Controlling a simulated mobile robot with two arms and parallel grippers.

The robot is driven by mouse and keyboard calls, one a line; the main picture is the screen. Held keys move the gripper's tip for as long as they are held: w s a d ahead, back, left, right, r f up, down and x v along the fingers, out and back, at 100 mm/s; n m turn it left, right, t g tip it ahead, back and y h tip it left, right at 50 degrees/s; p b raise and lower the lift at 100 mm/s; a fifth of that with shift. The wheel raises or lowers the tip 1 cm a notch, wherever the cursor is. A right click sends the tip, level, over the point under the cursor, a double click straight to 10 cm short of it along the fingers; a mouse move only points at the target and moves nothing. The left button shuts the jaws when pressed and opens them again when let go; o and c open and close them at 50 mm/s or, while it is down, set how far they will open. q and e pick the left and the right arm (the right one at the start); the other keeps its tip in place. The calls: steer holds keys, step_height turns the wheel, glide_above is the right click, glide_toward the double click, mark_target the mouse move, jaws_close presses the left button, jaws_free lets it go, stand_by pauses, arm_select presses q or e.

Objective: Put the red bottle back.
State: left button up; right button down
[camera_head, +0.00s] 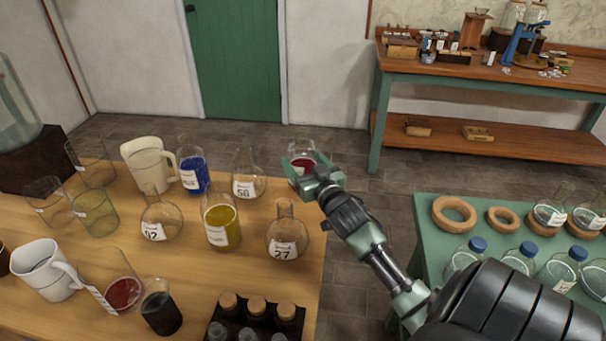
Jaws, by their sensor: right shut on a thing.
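My right gripper (306,174) is shut on the red bottle (302,162), a clear glass vessel with dark red liquid low inside. It is at the far right edge of the wooden table (310,235). The gripper hides part of the bottle, and I cannot tell whether its base touches the table. My left gripper is not in view.
Nearby stand flask 56 (247,183), flask 27 (286,238), a yellow-liquid vessel (221,222) and a blue-liquid vessel (194,176). A red-liquid beaker (122,290) stands front left. A green table (440,240) at right holds cork rings (454,214) and blue-capped bottles (519,258).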

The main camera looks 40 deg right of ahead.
step_height(320, 180, down, 3)
steer(key=shift+r, duration=0.2)
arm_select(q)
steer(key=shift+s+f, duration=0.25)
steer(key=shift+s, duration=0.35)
arm_select(e)
steer(key=shift+f, duration=0.5)
steer(key=shift+c, duration=0.6)
jaws_free()
steer(key=shift+f, duration=0.2)
steer(key=shift+s, duration=0.1)
steer(key=v, duration=1.2)
steer(key=shift+r+b, duration=0.2)
steer(key=shift+b, duration=0.2)
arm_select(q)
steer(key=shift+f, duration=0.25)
